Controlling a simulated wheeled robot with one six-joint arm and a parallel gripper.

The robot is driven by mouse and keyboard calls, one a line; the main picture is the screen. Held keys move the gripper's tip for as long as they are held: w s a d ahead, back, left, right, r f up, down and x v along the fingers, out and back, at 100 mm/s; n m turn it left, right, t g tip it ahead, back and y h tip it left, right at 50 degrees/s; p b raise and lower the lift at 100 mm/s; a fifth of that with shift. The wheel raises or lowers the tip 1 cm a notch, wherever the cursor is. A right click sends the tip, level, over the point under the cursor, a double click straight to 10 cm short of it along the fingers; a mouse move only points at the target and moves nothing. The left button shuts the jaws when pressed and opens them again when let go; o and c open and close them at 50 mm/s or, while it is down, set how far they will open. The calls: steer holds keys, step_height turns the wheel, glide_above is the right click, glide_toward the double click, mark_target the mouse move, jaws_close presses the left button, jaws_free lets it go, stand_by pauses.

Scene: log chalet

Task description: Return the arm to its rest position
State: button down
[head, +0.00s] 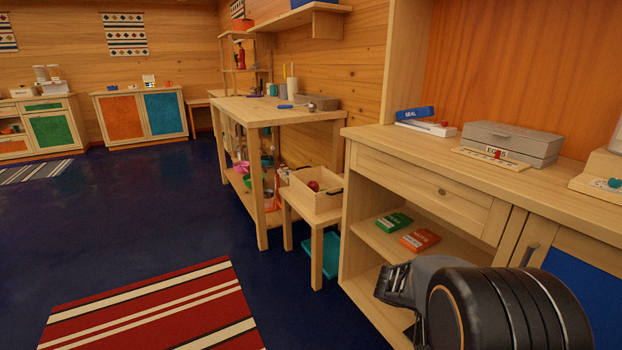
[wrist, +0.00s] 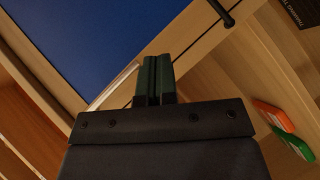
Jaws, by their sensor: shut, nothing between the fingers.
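My gripper (head: 397,283) shows low at the right of the head view, with my dark arm behind it. It is in front of the open lower shelves of the wooden cabinet (head: 421,183). In the wrist view my gripper's two dark fingers (wrist: 153,80) are together with nothing between them. A blue door panel (wrist: 90,40) with a dark handle (wrist: 222,12) lies beyond the fingers there.
A green box (head: 394,223) and an orange box (head: 420,240) lie on the cabinet shelf. A grey case (head: 512,143) is on the countertop. A small stool (head: 315,222) bears a wooden crate (head: 318,203). The dark blue floor (head: 150,210) to the left is open, with a striped rug (head: 150,315).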

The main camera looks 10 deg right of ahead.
steer(key=s+a+r+n+t+y+p, duration=0.2)
steer(key=a+r+y+p, duration=0.2)
steer(key=a+r+p, duration=0.3)
steer(key=s+a+r+n+t+y+p, duration=0.1)
steer(key=a+r+p, duration=0.6)
steer(key=r+p, duration=0.9)
steer(key=s+a+r+n+t+y+p, duration=0.2)
steer(key=a+r+n+y+p, duration=0.3)
steer(key=r+p, duration=0.7)
step_height(320, 180, up, 4)
steer(key=a+t+y, duration=0.1)
steer(key=a+y, duration=0.1)
steer(key=a, duration=0.1)
steer(key=shift+s+t+y, duration=0.35)
steer(key=shift+t+y, duration=0.05)
steer(key=shift+f, duration=0.1)
